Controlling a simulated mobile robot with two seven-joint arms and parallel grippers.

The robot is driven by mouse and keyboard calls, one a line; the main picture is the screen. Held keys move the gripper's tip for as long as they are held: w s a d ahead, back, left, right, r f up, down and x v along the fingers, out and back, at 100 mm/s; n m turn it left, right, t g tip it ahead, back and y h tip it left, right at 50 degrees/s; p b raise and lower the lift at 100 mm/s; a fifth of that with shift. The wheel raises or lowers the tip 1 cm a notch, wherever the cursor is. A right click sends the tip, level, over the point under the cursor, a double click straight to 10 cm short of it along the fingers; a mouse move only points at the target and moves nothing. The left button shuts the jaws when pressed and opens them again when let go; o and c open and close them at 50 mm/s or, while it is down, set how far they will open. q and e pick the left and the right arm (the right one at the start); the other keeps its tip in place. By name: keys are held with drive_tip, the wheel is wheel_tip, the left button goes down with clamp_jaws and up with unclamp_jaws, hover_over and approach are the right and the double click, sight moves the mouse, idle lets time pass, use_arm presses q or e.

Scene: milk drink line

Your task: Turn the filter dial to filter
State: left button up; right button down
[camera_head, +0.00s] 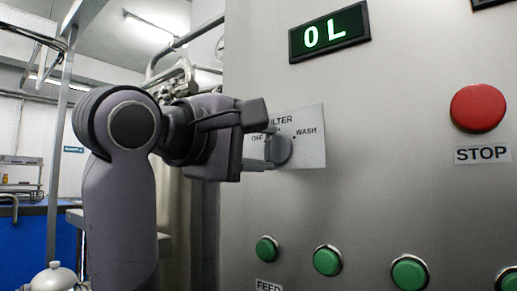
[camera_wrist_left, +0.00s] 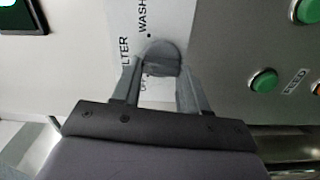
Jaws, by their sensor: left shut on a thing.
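The filter dial (camera_head: 279,149) is a grey round knob on a light plate (camera_head: 311,151) marked FILTER, OFF and WASH. The plate is on the steel panel. My left gripper (camera_head: 270,148) reaches in from the left and is shut on the dial. In the left wrist view the dial (camera_wrist_left: 162,56) sits between the two fingers of my left gripper (camera_wrist_left: 160,80). The OFF mark shows between the fingers and WASH shows beyond the dial. The dial's pointer is not clear, so I cannot tell its setting. My right gripper is in neither view.
A green display reading 0 L (camera_head: 329,32) is above the dial. A red STOP button (camera_head: 478,108) is at the right. Several green buttons run along the panel below, one (camera_head: 267,249) over a FEED label. A blue cabinet (camera_head: 35,245) stands at the far left.

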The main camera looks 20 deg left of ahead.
use_arm(q)
drive_tip(key=shift+f+n, duration=0.1)
drive_tip(key=shift+n, duration=0.6)
drive_tip(key=o, duration=1.1)
drive_tip(key=shift+c, duration=0.2)
drive_tip(key=b+v, duration=0.2)
drive_tip(key=v, duration=0.5)
drive_tip(key=shift+s, duration=0.1)
drive_tip(key=shift+a, duration=0.1)
